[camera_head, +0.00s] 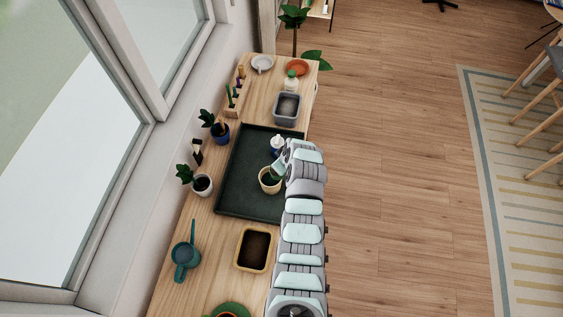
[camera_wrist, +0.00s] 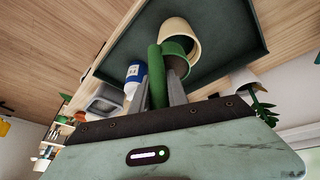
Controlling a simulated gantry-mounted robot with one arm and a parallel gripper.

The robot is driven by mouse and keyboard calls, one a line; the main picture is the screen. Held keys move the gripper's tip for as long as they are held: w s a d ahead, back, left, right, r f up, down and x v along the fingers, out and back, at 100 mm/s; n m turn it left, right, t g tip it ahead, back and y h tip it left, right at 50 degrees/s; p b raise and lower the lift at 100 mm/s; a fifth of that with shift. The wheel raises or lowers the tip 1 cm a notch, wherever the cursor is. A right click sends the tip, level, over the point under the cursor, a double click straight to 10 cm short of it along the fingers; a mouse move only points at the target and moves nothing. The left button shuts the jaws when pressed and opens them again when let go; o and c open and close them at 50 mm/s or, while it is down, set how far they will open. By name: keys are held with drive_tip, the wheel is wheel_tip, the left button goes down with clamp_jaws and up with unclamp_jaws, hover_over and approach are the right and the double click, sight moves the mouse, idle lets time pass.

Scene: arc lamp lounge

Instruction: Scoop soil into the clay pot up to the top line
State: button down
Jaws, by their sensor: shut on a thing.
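The cream-coloured pot (camera_head: 265,186) stands on the dark green tray, and it also shows in the wrist view (camera_wrist: 181,30). My gripper (camera_wrist: 158,92) is shut on the handle of a green scoop (camera_wrist: 155,70). The scoop's head is at the pot's mouth and overlaps its rim in the wrist view. Dark brown material shows by the scoop head; I cannot tell how much soil is in the pot, and no line on it can be made out. In the head view my gripper (camera_head: 280,168) is just right of the pot. A yellow tub (camera_head: 240,250) holds dark soil.
The green tray (camera_head: 240,160) has a white-and-blue bottle (camera_head: 277,143) behind the pot. A grey tub (camera_head: 287,122) stands beyond it. Potted plants (camera_head: 202,185) line the window side. A teal watering can (camera_head: 184,259) is front left. The tray's left half is clear.

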drive_tip(key=shift+f, duration=0.9)
drive_tip(key=shift+w+a+r+h+p, duration=0.1)
drive_tip(key=shift+a+r+h+p, duration=0.25)
drive_tip(key=shift+p, duration=0.35)
drive_tip(key=shift+w+a+r+h+p, duration=0.1)
drive_tip(key=shift+a+r+h+p, duration=0.1)
drive_tip(key=shift+h+p, duration=0.4)
drive_tip(key=shift+a+n+g+h, duration=0.4)
drive_tip(key=shift+g+h, duration=0.1)
drive_tip(key=shift+h, duration=0.25)
drive_tip(key=shift+w+h+b, duration=0.15)
drive_tip(key=shift+h+b, duration=0.35)
drive_tip(key=shift+b, duration=0.1)
drive_tip(key=shift+f+b, duration=0.15)
drive_tip(key=shift+b, duration=0.2)
drive_tip(key=shift+a+h+b, duration=0.15)
drive_tip(key=shift+h+b, duration=0.25)
drive_tip(key=shift+b, duration=0.05)
drive_tip(key=shift+w+a+f+n+g+h+b, duration=0.15)
drive_tip(key=shift+a+g+h+b, duration=0.4)
drive_tip(key=shift+b, duration=1.55)
drive_tip(key=shift+w+a+r+n+t+h+b, duration=0.15)
drive_tip(key=shift+h+b, duration=0.7)
drive_tip(key=shift+b, duration=1.25)
